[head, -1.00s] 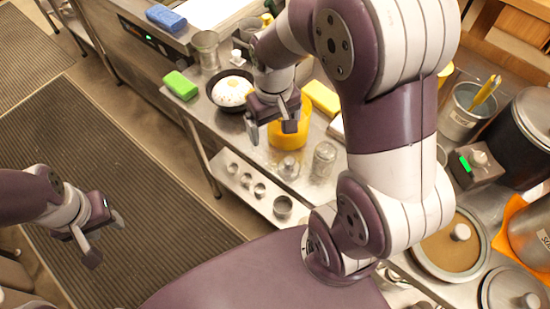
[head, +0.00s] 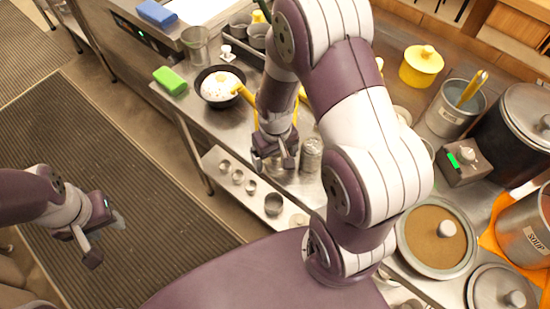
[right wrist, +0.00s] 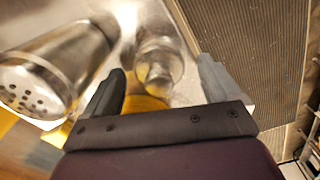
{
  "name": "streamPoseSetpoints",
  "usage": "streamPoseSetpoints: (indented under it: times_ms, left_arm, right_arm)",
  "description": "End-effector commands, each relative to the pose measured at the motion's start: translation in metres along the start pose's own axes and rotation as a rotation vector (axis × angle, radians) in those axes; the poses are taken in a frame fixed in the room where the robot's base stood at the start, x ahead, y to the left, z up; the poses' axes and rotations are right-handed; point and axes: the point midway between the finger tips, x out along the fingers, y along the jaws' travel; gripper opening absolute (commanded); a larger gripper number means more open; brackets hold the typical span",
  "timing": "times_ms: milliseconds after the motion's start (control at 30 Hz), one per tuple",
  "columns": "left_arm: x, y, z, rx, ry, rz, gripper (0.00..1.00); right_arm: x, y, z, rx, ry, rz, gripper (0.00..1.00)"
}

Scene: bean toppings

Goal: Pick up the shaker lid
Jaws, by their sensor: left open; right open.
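The shaker lid (right wrist: 160,58) appears to be the small shiny metal piece with a rounded knob in the right wrist view. It lies between the spread fingers of my right gripper (right wrist: 160,75), apart from both. In the head view my right gripper (head: 273,161) is open, low over the counter, and mostly hides the lid. A metal shaker with a perforated top (right wrist: 32,88) is beside the left finger in the wrist view; it stands right of the gripper in the head view (head: 311,155). My left gripper (head: 105,238) is open and empty over the floor mat.
A black pan (head: 218,101) with egg and a green sponge (head: 170,80) lie left of my right arm. Several small metal cups, including one (head: 272,204), sit along the lower shelf. Pots and a grey dispenser (head: 462,162) crowd the right.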

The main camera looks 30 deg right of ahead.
Motion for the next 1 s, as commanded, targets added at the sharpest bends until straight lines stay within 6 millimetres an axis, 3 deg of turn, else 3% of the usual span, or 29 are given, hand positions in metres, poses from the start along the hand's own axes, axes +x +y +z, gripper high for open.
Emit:
streamPoseSetpoints:
  times_ms: [100, 200, 233, 633, 867, 1000]
  left_arm:
    - [0.0, 0.0, 0.0, 0.0, 0.0, 0.0, 0.43]
    - [0.0, 0.0, 0.0, 0.0, 0.0, 0.0, 0.43]
    - [0.0, 0.0, 0.0, 0.0, 0.0, 0.0, 0.43]
    - [0.0, 0.0, 0.0, 0.0, 0.0, 0.0, 0.43]
    - [-0.001, 0.0, 0.0, 0.0, 0.0, 0.0, 0.43]
    - [-0.001, 0.0, 0.0, 0.0, 0.0, 0.0, 0.43]
  right_arm:
    - [-0.001, 0.0, 0.0, 0.0, 0.001, 0.0, 0.9]
    - [-0.001, 0.0, 0.0, 0.0, 0.001, 0.0, 0.58]
    - [-0.001, 0.0, 0.0, 0.0, 0.001, 0.0, 0.54]
    - [-0.005, 0.0, -0.001, 0.0, 0.003, 0.0, 0.54]
    - [-0.038, 0.0, -0.002, 0.0, 0.006, 0.001, 0.54]
    - [-0.057, -0.016, 0.019, -0.006, 0.005, 0.0, 0.54]
